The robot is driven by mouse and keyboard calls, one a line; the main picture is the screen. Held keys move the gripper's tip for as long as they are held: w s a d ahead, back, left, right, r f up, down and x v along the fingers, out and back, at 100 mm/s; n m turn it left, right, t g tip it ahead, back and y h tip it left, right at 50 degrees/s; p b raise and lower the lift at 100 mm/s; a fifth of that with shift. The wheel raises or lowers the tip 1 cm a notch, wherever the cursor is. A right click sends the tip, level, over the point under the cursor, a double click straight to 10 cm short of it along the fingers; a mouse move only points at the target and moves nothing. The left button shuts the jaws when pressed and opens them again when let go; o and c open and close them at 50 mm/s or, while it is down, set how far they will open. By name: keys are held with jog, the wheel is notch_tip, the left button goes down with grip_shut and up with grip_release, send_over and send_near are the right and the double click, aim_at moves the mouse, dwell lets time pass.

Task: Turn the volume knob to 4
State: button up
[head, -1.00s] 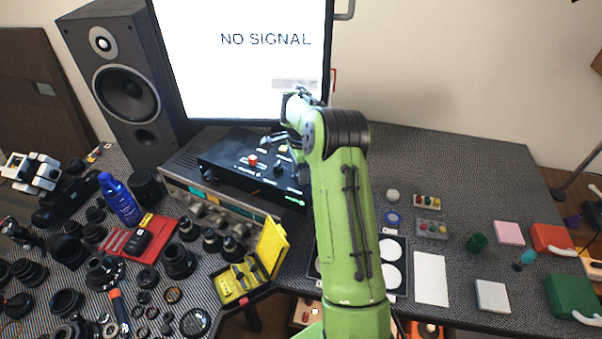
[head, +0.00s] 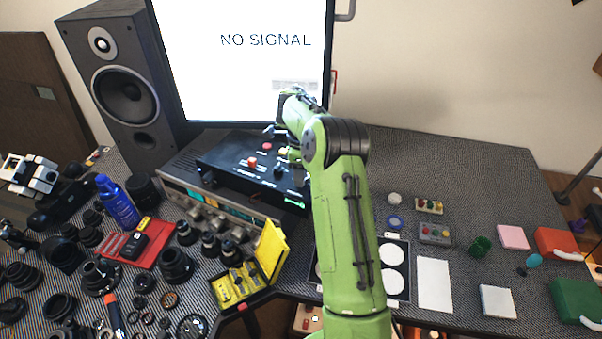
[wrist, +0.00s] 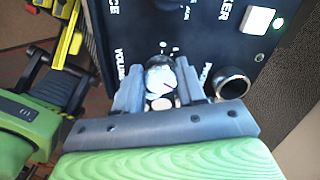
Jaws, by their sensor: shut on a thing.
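The volume knob (wrist: 161,80) is a small round knob with a pale, shiny top, on the black panel (wrist: 185,32) beside the printed word VOLUME in the wrist view. My gripper (wrist: 160,70) is shut on it, one grey finger on each side. The knob's pointer and the number it stands at cannot be made out. In the head view the black box (head: 228,160) stands before the monitor, and my gripper (head: 285,153) reaches down to its right part. My arm partly hides the box there.
A round dark socket or knob (wrist: 233,83) sits close to the right finger. A white square button (wrist: 257,20) with a green light lies above. A red button (head: 252,162) is on the box. An open yellow case (head: 272,250) stands in front, a speaker (head: 125,85) at left.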

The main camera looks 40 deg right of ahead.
jog(key=shift+r, duration=0.1)
jog(key=o, duration=1.1)
jog(key=shift+c, duration=0.2)
notch_tip(320, 180, up, 16)
jog(key=p, duration=0.5)
jog(key=shift+f, duration=0.2)
